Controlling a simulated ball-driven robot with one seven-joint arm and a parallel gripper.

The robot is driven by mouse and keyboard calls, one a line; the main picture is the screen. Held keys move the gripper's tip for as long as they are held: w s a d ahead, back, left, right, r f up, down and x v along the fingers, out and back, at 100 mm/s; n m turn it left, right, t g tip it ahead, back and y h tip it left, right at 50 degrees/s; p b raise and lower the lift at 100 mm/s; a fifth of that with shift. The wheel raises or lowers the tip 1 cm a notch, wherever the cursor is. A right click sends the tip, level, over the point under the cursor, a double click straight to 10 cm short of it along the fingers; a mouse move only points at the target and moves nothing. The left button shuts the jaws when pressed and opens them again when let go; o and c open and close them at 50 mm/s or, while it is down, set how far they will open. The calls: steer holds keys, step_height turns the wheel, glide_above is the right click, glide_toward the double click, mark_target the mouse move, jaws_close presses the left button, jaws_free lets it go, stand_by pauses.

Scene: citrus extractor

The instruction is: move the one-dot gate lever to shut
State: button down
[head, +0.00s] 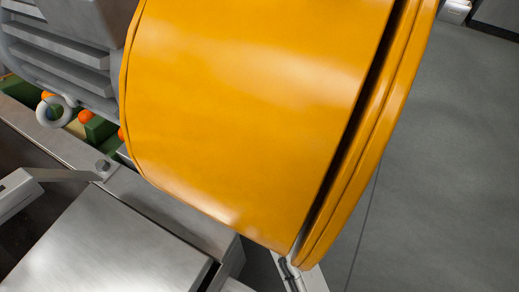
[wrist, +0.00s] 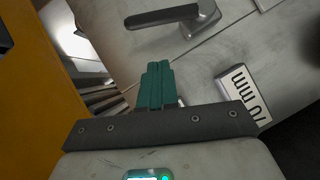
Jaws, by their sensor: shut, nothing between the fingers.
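In the wrist view, a lever with a dark bar handle (wrist: 162,17) and a grey metal pivot end (wrist: 205,18) sits on a pale metal panel (wrist: 200,62). No dot mark shows, so I cannot tell whether it is the one-dot gate lever. My gripper (wrist: 157,66) has teal fingers pressed together with nothing between them. The fingertips appear just below the bar in the picture, and I see no clear contact. My gripper does not show in the head view, where a large orange rounded surface covers the middle.
A raised plate marked "70 mm" (wrist: 246,94) is right of my fingers. An orange surface (wrist: 25,110) stands at the left. The head view shows a grey ribbed housing (head: 62,50), a small orange ball (head: 85,117) by green parts, a metal box top (head: 110,250) and clear floor (head: 440,180).

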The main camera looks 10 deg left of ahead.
steer(key=w, duration=0.1)
steer(key=w+f+b, duration=0.1)
steer(key=w, duration=0.1)
steer(key=w+f, duration=0.1)
steer(key=w, duration=0.1)
steer(key=shift+a, duration=0.3)
steer(key=shift+w+d+f+m+g+b, duration=0.1)
steer(key=shift+w+d+m+g+b, duration=0.15)
steer(key=shift+w+b, duration=0.25)
steer(key=shift+w+d+m+g+b, duration=0.15)
steer(key=shift+w+m+b, duration=0.1)
steer(key=shift+w+b, duration=0.25)
steer(key=shift+s+a+r+p, duration=0.15)
steer(key=shift+r+p, duration=0.05)
steer(key=shift+p, duration=0.15)
